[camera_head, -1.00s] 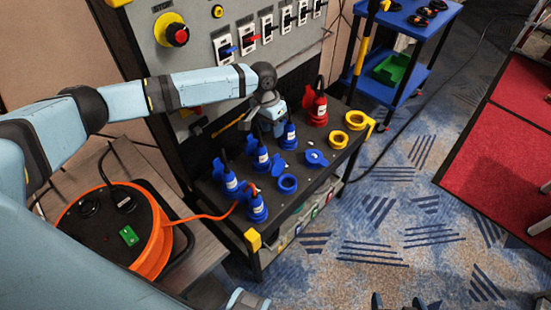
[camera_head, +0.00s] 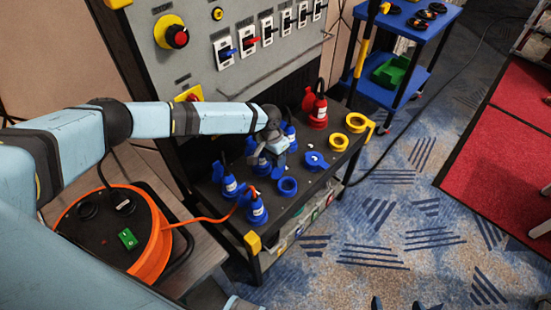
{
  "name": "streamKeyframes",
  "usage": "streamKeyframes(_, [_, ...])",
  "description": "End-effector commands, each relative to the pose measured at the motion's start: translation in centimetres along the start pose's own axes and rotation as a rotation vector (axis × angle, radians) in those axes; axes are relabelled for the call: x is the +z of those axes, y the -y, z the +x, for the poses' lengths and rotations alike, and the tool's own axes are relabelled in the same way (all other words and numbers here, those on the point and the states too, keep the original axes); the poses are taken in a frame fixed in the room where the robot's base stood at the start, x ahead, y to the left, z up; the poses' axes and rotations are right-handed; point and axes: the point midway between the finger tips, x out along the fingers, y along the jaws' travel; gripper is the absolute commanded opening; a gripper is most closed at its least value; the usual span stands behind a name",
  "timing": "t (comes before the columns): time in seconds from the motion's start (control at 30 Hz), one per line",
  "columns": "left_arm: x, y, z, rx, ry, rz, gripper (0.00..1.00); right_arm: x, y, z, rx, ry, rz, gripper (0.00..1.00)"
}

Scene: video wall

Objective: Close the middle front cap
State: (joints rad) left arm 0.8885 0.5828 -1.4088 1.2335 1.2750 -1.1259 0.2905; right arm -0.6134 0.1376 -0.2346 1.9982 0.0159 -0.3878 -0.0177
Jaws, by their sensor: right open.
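The middle front socket (camera_head: 287,186) is a blue ring with an open mouth on the dark panel top. Its raised cap was visible behind it earlier; my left gripper now hides most or all of that cap. My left gripper (camera_head: 268,156) points down just behind the socket, close to the hidden cap; I cannot tell whether they touch. Its fingers are too small and dark to read. My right gripper (camera_head: 398,304) shows only as two separated dark tips at the bottom edge, open and away from the panel.
A blue plug (camera_head: 257,211) with an orange cable stands in front of the socket; a capped blue socket (camera_head: 316,161) is behind it to the right. More blue plugs (camera_head: 229,186), a red plug (camera_head: 318,112) and yellow rings (camera_head: 357,122) surround it. An orange cable reel (camera_head: 152,255) sits left.

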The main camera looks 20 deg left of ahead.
Motion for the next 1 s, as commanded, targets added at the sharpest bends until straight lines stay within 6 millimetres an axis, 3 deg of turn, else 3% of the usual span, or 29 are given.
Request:
streamKeyframes(0.3, [0.0, 0.0, 0.3, 0.0, -0.001, 0.0, 0.34, -0.1, 0.0, 0.0, 0.001, -0.001, 0.001, 0.96])
streamKeyframes(0.47, [0.0, 0.0, 0.3, 0.0, -0.001, 0.0, 0.0, -0.1, 0.0, 0.0, 0.001, -0.001, 0.001, 0.96])
streamKeyframes(0.77, [0.1, 0.1, 0.2, -0.007, 0.0, 0.0, 0.0, -0.3, 0.0, -0.1, 0.001, -0.002, 0.0, 0.96])
streamKeyframes(1.0, [0.6, 0.4, -0.3, -0.08, 0.003, 0.0, 0.0, -1.6, 0.1, -1.1, 0.0, -0.005, -0.005, 0.96])
